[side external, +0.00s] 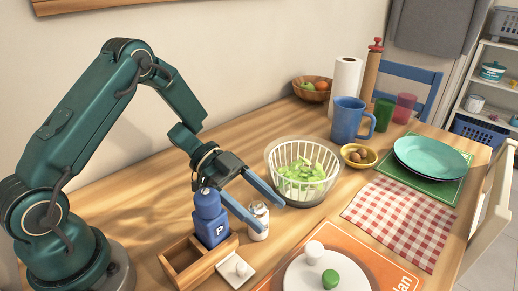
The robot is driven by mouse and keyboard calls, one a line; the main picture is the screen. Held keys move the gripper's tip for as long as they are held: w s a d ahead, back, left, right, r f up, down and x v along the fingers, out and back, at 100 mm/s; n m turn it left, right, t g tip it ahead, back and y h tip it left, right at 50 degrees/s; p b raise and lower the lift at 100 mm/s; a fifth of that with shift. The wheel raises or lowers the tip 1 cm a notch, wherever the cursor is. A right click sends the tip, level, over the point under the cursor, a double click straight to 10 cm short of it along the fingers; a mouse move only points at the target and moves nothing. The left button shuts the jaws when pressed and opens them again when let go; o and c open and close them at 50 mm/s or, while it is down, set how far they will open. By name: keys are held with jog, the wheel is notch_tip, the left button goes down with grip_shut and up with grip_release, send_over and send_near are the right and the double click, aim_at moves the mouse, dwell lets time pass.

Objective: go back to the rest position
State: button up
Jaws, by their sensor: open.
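My gripper (270,216) is at the middle of the side view, over the table. Its two blue fingers are spread apart and point down and to the right. A small white shaker with a metal top (258,233) stands upright in the gap between the fingers as seen here. I cannot tell whether either finger touches it. A blue bottle marked P (211,229) stands upright just left of the fingers, by the wooden caddy (184,270). Nothing is seen held in the fingers.
A clear bowl with a white basket (275,160) of greens stands just right of the fingers. The table behind my gripper is clear.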

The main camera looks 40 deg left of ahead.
jog(key=v, duration=0.9)
jog(key=x, duration=1.1)
jog(key=shift+d+f, duration=0.15)
jog(key=shift+d, duration=0.25)
jog(key=s+a+r, duration=0.1)
jog(key=a+r, duration=1)
jog(key=a, duration=0.1)
jog(key=w+d+r+n+t, duration=0.1)
jog(key=w+d+r, duration=0.2)
jog(key=w, duration=0.3)
jog(key=w+d+r+n+t+y, duration=0.1)
jog(key=w+d+r, duration=0.2)
jog(key=w+r, duration=0.1)
jog(key=w+d+r+n+t, duration=0.2)
jog(key=w+d+r, duration=0.1)
jog(key=w, duration=0.4)
jog(key=shift+w+d+r, duration=0.3)
jog(key=shift+w, duration=0.1)
